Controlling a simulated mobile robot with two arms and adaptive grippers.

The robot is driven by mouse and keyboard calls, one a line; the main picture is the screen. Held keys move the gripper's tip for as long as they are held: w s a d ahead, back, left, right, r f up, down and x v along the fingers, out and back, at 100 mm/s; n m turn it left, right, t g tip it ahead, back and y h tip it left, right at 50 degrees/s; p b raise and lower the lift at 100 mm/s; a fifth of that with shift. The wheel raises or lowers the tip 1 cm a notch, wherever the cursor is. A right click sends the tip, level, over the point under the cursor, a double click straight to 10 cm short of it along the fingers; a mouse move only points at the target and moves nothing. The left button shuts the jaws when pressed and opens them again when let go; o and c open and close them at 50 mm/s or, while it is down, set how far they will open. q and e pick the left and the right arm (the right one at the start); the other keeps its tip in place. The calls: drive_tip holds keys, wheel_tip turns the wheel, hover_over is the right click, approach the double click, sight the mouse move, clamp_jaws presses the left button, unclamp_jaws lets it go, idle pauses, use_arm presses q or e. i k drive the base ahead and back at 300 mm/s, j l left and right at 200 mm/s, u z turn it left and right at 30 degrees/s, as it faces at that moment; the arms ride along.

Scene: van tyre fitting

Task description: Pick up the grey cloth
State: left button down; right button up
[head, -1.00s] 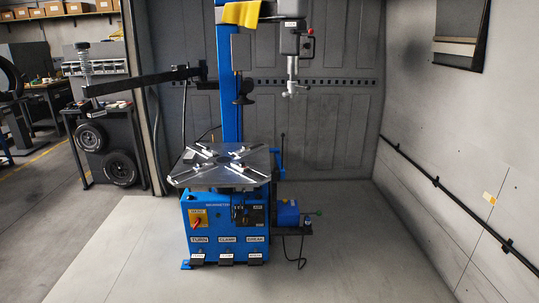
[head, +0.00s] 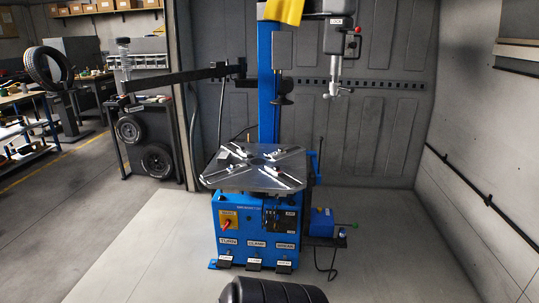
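I cannot make out a grey cloth in the head view. Neither of my grippers is in view.
The blue tyre changer (head: 228,212) stands ahead, with a steel turntable (head: 225,178) and pedals at its foot. A black ribbed tyre (head: 275,291) shows at the bottom edge. Benches and a rack with wheels (head: 158,160) stand left. Pale floor (head: 400,250) lies clear at right.

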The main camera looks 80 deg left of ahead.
sight(224, 157)
drive_tip(key=j+u, duration=0.25)
drive_tip(key=j, duration=0.55)
drive_tip(key=i+j+u, duration=0.1)
drive_tip(key=j+u, duration=0.15)
drive_tip(key=j, duration=0.55)
